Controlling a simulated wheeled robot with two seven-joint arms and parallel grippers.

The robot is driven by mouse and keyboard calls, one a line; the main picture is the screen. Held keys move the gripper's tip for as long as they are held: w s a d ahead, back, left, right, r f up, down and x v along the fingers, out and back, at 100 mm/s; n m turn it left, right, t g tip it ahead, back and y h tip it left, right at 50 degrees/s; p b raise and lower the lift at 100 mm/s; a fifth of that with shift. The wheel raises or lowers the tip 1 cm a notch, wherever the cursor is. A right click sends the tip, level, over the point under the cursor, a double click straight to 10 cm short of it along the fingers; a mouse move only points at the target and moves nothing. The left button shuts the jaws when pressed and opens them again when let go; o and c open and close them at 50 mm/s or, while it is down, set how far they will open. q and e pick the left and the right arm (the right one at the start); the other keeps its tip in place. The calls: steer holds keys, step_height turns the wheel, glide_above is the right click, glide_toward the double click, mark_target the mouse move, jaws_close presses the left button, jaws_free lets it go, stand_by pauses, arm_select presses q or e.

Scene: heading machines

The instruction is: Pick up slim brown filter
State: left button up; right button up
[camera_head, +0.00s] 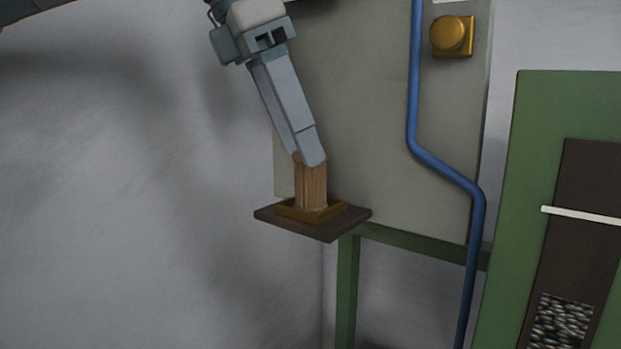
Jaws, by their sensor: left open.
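The slim brown filter (311,187) stands upright on a small dark platform (327,231), inside a raised yellow-brown frame (340,212). My left gripper (310,157) reaches down from the top, with its fingertips at the filter's upper end. It is open; the fingers overlap in this view, so I cannot tell whether they touch the filter. The fingers hide part of the filter's top. My right gripper is not in view.
A green frame (347,290) stands beneath the platform. To its right, a blue pipe (413,90) runs down past a grey panel (365,120) with a yellow knob (452,35). A green machine (528,150) stands at far right. Left of the platform looks clear.

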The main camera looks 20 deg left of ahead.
mark_target(310, 183)
arm_select(q)
steer(key=shift+w+d+f+p, duration=0.1)
steer(key=shift+d+f+p, duration=0.1)
steer(key=shift+f+p, duration=0.1)
steer(key=p+x, duration=0.1)
steer(key=x, duration=0.1)
steer(key=shift+w+d+f, duration=0.2)
steer(key=shift+f, duration=0.1)
steer(key=shift+w+d+f, duration=0.1)
steer(key=shift+f, duration=0.3)
steer(key=c, duration=1.2)
steer(key=shift+o, duration=0.2)
